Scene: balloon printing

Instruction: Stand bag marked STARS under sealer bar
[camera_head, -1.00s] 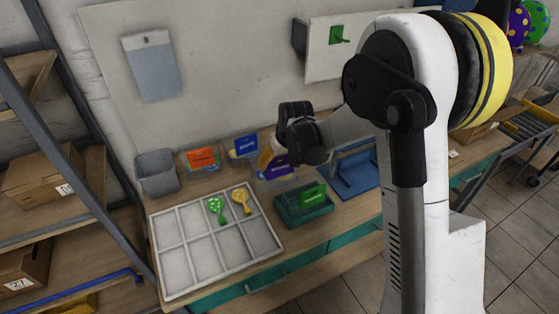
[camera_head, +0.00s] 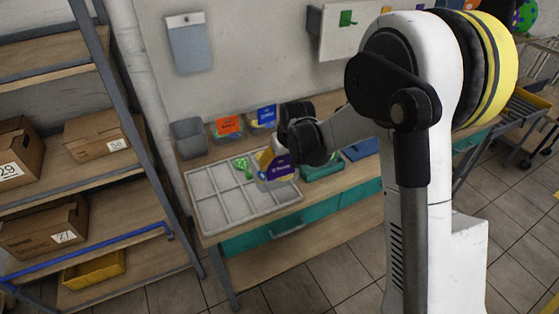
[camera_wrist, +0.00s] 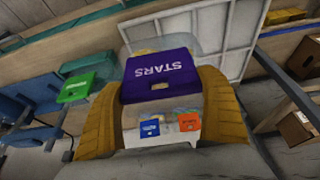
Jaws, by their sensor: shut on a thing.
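A clear bag with a purple header marked STARS (camera_wrist: 160,75) is held between the yellow fingers of my gripper (camera_wrist: 160,105) in the wrist view. In the head view the purple header (camera_head: 281,169) hangs below my gripper (camera_head: 268,158), in front of the white divided tray. My gripper is shut on the bag, above and apart from the bench. A blue frame-like device, likely the sealer (camera_head: 361,149), stands on the bench to the right, partly hidden by my arm. It also shows at the left of the wrist view (camera_wrist: 25,100).
The white divided tray (camera_head: 215,214) holds a green dotted balloon. Bags with orange (camera_head: 228,125) and blue (camera_head: 263,116) headers stand at the back beside a grey bin (camera_head: 188,138). A teal holder (camera_head: 322,168) stands left of the blue device. Shelves with boxes stand at left.

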